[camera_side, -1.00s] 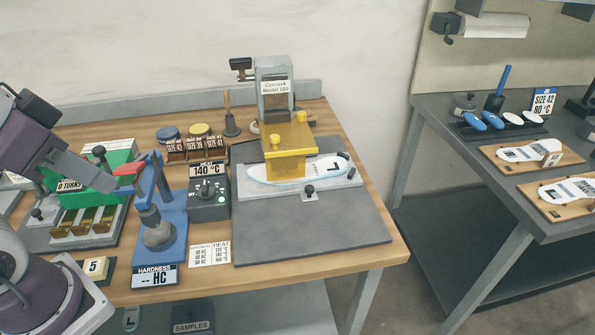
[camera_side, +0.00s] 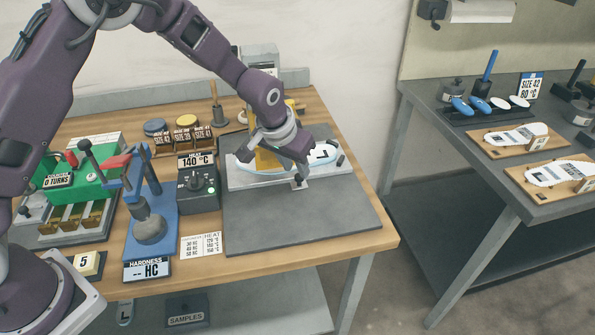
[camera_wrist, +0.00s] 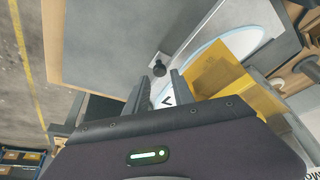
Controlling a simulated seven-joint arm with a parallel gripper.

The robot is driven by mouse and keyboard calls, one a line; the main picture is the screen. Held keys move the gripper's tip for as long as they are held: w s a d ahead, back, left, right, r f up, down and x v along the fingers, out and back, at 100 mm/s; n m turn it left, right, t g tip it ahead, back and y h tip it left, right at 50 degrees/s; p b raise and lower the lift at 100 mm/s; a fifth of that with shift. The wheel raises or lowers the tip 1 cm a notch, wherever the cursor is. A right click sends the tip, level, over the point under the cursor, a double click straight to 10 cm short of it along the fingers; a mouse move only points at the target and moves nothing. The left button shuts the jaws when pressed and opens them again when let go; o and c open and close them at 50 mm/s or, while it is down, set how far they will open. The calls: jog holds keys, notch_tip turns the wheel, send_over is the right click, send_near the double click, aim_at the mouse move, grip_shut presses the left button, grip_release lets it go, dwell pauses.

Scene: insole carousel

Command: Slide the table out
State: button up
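The light grey sliding table (camera_side: 247,182) sits under the press on a dark grey base plate (camera_side: 300,222). A white, blue-edged insole marked L (camera_side: 320,156) lies on it. A black knob (camera_side: 298,181) stands on a tab at its front edge, and also shows in the wrist view (camera_wrist: 159,66). My gripper (camera_wrist: 160,80) is open and empty, its fingertips just short of the knob, one towards each side of it. I cannot tell if they touch it.
A yellow guard (camera_wrist: 222,75) stands over the insole close to my gripper. The heater box reading 140 °C (camera_side: 198,187) and the blue hardness tester (camera_side: 150,230) stand to the left. The base plate's front is clear. A second bench (camera_side: 465,150) is at the right.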

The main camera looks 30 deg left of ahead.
aim_at(297, 177)
jog(key=shift+x, duration=1.55)
grip_shut()
jog(key=shift+a, duration=0.1)
